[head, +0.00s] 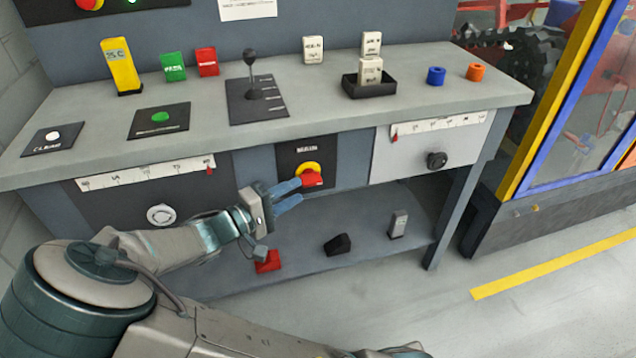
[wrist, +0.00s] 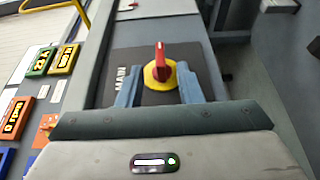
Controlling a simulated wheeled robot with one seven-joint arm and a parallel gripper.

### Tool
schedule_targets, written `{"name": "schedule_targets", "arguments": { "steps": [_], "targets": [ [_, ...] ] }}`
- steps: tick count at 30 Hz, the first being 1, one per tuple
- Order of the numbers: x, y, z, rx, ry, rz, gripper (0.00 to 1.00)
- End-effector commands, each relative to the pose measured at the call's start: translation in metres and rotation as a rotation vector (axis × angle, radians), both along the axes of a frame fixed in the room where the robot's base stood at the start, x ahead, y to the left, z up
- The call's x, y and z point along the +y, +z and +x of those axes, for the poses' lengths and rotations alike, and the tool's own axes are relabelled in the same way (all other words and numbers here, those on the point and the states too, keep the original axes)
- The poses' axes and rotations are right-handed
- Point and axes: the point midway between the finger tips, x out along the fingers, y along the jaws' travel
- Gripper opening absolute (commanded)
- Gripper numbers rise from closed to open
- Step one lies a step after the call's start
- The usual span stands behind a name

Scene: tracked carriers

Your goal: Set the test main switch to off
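The main switch is a red handle (head: 312,180) on a yellow disc (head: 306,168), set in a dark plate (head: 288,156) on the front of the grey bench. In the wrist view the red handle (wrist: 160,60) points toward the top of the picture, over the yellow disc (wrist: 152,82), and the plate reads "MAIN". My gripper (head: 297,191) has blue fingers reaching to the switch from the left. In the wrist view the fingers of my gripper (wrist: 158,85) stand apart on either side of the disc, with nothing held. I cannot tell whether they touch the handle.
A black lever (head: 251,75) stands on the bench top (head: 330,105) above. A black knob (head: 436,160) is on the light panel at right. The lower shelf (head: 300,262) holds a red block (head: 268,262), a black piece (head: 338,244) and a grey block (head: 398,224).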

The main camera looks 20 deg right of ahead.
Motion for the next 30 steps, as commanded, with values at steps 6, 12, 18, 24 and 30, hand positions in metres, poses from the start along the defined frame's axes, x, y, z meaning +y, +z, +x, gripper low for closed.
{"name": "schedule_targets", "arguments": {
  "steps": [6, 12, 18, 24, 30],
  "targets": [
    [-0.043, -0.003, 0.017, 0.001, -0.004, 0.000, 0.33],
    [-0.066, -0.002, 0.027, 0.001, -0.002, 0.002, 0.33],
    [-0.073, -0.001, 0.030, 0.002, -0.001, 0.001, 0.33],
    [-0.073, 0.000, 0.030, 0.002, -0.001, 0.001, 0.33],
    [-0.073, 0.000, 0.030, 0.002, -0.001, 0.001, 0.00]
  ]
}}
